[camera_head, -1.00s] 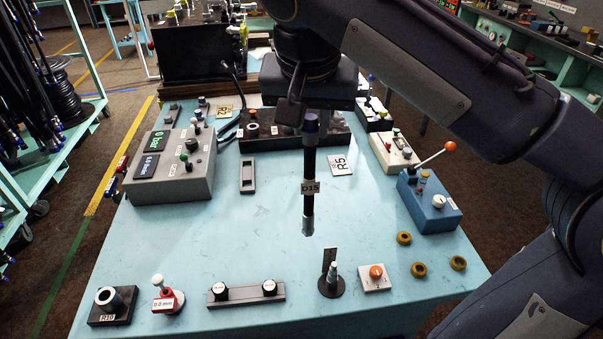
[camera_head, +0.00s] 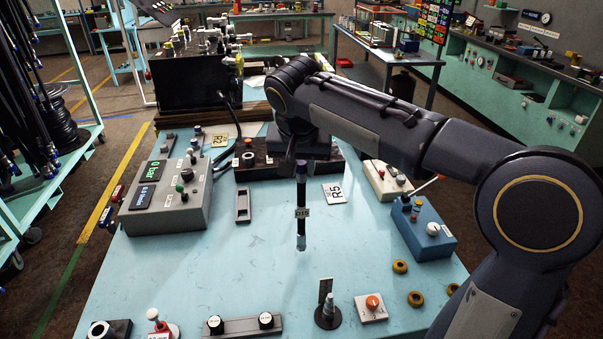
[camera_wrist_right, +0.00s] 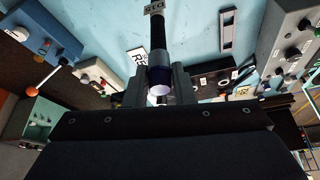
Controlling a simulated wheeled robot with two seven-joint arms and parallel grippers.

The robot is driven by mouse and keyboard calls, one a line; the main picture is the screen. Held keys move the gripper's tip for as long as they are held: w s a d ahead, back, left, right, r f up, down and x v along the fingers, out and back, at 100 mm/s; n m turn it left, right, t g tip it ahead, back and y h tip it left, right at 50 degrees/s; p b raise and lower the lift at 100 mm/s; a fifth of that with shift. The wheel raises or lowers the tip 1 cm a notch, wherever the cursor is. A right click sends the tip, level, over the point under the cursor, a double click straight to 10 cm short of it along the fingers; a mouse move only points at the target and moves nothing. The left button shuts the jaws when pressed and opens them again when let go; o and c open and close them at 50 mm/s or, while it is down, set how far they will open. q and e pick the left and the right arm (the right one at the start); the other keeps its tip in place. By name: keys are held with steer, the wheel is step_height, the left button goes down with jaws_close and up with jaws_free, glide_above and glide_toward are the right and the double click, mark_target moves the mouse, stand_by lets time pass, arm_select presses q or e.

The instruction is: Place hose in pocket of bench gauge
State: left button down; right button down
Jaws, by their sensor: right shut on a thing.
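The hose (camera_head: 301,200) is short, black and roughly upright, with a D15 tag, a dark blue-purple collar at the top and a metal lower end. My right gripper (camera_head: 301,165) is shut on its upper collar and holds it over the middle of the blue bench top. Whether its lower end touches the bench I cannot tell. The right wrist view shows the collar (camera_wrist_right: 160,78) between the two fingers (camera_wrist_right: 159,92). A small grey slotted block (camera_head: 243,205) lies left of the hose. I cannot tell which fixture is the bench gauge. My left gripper is out of view.
A grey box with displays (camera_head: 165,195) stands left, a dark fixture block (camera_head: 257,172) behind, a blue lever box (camera_head: 425,228) right. Along the front are a two-knob rail (camera_head: 240,326), a black post stand (camera_head: 327,312) and a white button box (camera_head: 371,307).

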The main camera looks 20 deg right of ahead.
steer(key=shift+f, duration=1.05)
steer(key=shift+f, duration=0.2)
steer(key=c, duration=1.2)
jaws_free()
steer(key=shift+c, duration=0.2)
